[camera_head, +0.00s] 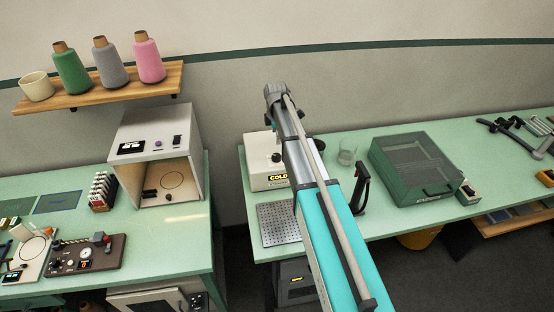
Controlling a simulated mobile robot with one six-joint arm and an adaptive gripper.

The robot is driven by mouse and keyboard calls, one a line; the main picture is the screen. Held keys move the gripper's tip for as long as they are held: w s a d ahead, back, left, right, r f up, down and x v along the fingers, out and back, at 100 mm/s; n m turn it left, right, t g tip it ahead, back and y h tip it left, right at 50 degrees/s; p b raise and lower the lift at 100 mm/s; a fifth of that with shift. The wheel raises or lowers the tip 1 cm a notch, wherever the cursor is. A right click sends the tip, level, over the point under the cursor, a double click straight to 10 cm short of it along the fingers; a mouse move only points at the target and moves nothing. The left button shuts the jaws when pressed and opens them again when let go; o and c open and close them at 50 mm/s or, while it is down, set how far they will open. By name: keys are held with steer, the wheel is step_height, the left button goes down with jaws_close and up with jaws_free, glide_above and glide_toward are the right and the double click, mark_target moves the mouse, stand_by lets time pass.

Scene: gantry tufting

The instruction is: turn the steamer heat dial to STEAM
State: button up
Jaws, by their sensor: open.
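The steamer (262,179) is a white box near the left end of the right-hand bench. Its small front display reads COLD in yellow. A dark round dial (276,157) is on its upper front, just left of my arm. The dial's markings are too small to read. My arm crosses in front of the steamer and covers its right part. My gripper (275,94) is at the arm's far end, seen above the steamer against the wall and apart from the dial. It is open, with nothing visible in it; its fingertips are hard to make out.
A perforated metal plate (279,224) lies in front of the steamer. A black upright handle (361,187) and a glass jar (347,157) stand right of my arm. A dark lidded case (410,190) is farther right. A gap separates the left bench (175,240).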

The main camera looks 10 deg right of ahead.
mark_target(276, 156)
steer(key=shift+f+b, duration=5)
steer(key=shift+f, duration=0.3)
steer(key=c, duration=1.1)
steer(key=shift+c, duration=0.2)
